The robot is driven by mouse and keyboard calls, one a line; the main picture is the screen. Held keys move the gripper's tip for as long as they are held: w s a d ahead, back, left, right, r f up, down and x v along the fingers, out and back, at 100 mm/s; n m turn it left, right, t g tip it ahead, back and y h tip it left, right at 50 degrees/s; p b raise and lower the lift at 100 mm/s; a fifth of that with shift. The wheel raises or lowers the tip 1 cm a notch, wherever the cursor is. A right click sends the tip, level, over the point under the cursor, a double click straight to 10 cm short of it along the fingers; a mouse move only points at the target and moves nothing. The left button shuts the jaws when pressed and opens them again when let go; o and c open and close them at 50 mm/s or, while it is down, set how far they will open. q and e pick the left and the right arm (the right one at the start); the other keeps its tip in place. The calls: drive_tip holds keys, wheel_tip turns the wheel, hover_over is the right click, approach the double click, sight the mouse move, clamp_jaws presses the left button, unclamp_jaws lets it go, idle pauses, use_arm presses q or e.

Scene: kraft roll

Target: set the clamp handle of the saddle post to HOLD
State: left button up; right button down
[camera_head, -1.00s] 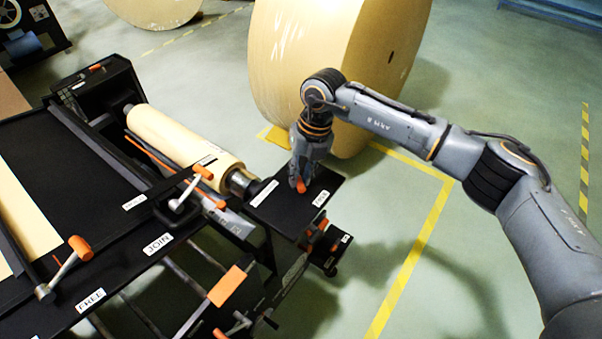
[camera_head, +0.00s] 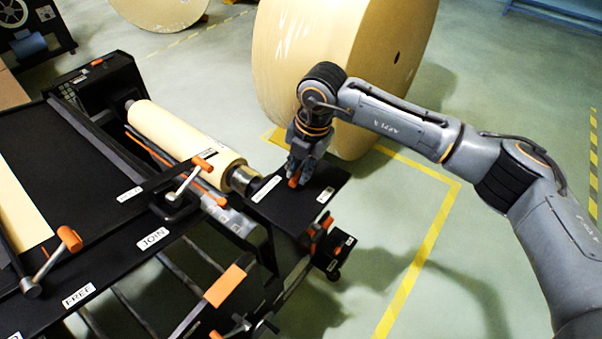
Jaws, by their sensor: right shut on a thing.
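The saddle post's black top plate (camera_head: 300,213) is at the end of the kraft roll's shaft. It bears a long white label (camera_head: 266,189) on its left and a short white label (camera_head: 325,195) on its right; I cannot read either surely. My right gripper (camera_head: 296,178) points down over the plate, shut on the orange clamp handle (camera_head: 293,182). Only the handle's orange end shows between the fingers; the rest is hidden. The handle is between the two labels. My left gripper is not in view.
A kraft roll (camera_head: 185,140) lies on the machine left of the plate. A large kraft roll (camera_head: 310,65) stands close behind my right gripper. Other orange-tipped levers (camera_head: 70,238) stand on the machine at left. The floor at right is clear, with a yellow line (camera_head: 418,275).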

drive_tip(key=shift+a+m+b, duration=0.15)
drive_tip(key=shift+m+b, duration=0.35)
drive_tip(key=shift+m, duration=0.6)
drive_tip(key=c, duration=1.3)
unclamp_jaws()
drive_tip(key=r, duration=0.4)
drive_tip(key=s+d+r, duration=0.1)
drive_tip(key=r, duration=0.7)
drive_tip(key=shift+s+d, duration=0.15)
drive_tip(key=shift+d, duration=0.25)
drive_tip(key=shift+f, duration=0.1)
